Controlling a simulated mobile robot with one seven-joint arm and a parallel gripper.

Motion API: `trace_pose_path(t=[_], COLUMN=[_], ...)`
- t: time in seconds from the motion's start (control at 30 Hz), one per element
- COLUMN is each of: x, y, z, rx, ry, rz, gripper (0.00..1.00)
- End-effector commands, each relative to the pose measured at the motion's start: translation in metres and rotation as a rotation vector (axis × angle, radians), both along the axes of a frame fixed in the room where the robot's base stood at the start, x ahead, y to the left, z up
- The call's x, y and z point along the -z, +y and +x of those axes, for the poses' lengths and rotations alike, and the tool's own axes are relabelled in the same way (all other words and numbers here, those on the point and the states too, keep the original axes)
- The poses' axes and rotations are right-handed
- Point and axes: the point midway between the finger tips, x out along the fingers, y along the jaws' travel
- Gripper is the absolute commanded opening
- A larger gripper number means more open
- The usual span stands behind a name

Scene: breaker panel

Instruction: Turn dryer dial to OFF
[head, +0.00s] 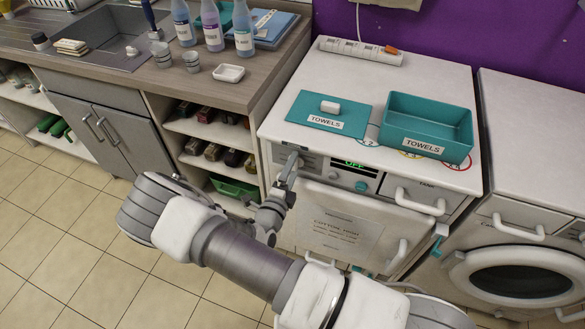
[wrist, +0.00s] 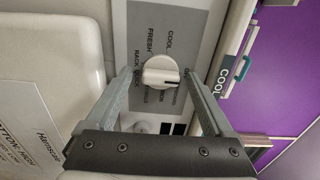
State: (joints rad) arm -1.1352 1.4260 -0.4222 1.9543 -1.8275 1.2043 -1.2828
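The white dryer dial (wrist: 161,71) sits on a grey label plate printed with words such as FRESH, COOL and RACK in the wrist view. Its grip bar lies roughly crosswise in that picture; I cannot tell for sure which label it points at. My gripper (wrist: 159,82) is open, one finger on each side of the dial, with gaps visible on both sides. In the head view my gripper (head: 287,170) is at the left part of the dryer's (head: 345,222) front panel and hides most of the dial. The small green display (head: 354,163) seems to read OFF.
A teal lid (head: 300,111) and a teal TOWELS bin (head: 429,117) stand on top of the dryer. A teal knob (head: 362,186) and white handles stick out from its front. A counter (head: 130,75) with bottles is left, a washer (head: 520,270) right. Tiled floor is open at lower left.

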Motion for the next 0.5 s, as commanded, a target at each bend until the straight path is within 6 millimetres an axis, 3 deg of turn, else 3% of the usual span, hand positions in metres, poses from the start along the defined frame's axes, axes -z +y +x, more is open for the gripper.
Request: trace_pose_path(t=[0.27,0.5], x=[0.000,-0.001], y=[0.002,0.017], z=[-0.004,-0.043], rx=[-0.002,-0.004], ry=[-0.001,0.001], rz=[0.002,0.000], gripper=[0.87,0.87])
